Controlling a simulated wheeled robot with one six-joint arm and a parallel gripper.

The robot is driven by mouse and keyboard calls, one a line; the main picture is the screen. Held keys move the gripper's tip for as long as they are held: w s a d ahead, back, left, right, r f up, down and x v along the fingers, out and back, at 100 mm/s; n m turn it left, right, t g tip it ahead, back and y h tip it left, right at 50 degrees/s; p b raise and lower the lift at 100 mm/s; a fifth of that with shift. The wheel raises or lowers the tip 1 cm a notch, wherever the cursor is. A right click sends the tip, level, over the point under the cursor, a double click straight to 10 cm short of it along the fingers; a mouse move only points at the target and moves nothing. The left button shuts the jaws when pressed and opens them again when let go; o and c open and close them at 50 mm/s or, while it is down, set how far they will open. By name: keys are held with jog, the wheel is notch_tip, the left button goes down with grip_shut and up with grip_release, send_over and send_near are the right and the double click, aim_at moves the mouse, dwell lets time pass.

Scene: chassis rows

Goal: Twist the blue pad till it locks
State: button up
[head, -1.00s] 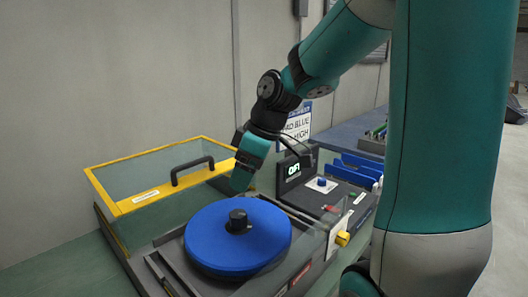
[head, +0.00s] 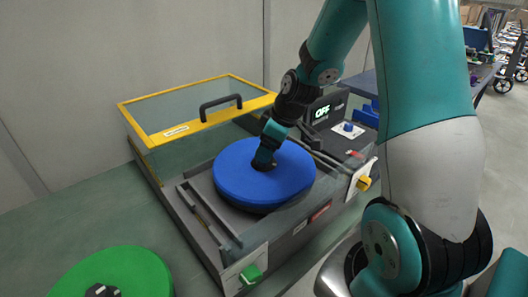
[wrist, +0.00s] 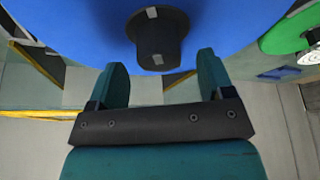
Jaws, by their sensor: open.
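My gripper (head: 264,160) is over the pad's middle and hides the hub in the head view. In the wrist view my gripper (wrist: 160,80) is open, with one finger on each side of the hub's end and gaps between. I cannot tell whether the pad is locked.
The clear guard has a yellow frame (head: 155,138) and a black handle (head: 221,106). The display (head: 322,112) on the control box reads OFF. A green pad (head: 118,270) lies at the front left. A yellow knob (head: 364,183) and a green knob (head: 251,274) are on the machine.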

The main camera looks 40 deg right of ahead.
aim_at(264, 167)
jog(key=shift+x, duration=1.5)
grip_shut()
jog(key=c, duration=0.7)
grip_release()
jog(key=c, duration=2.1)
grip_release()
jog(key=m+h, duration=0.1)
jog(key=m, duration=0.1)
jog(key=m+t+h, duration=0.1)
jog(key=m, duration=0.2)
jog(key=shift+a, duration=0.1)
jog(key=c, duration=1.4)
grip_release()
jog(key=m+h, duration=0.1)
jog(key=m, duration=0.2)
jog(key=m+h, duration=0.1)
jog(key=m, duration=0.3)
jog(key=shift+g, duration=0.3)
grip_release()
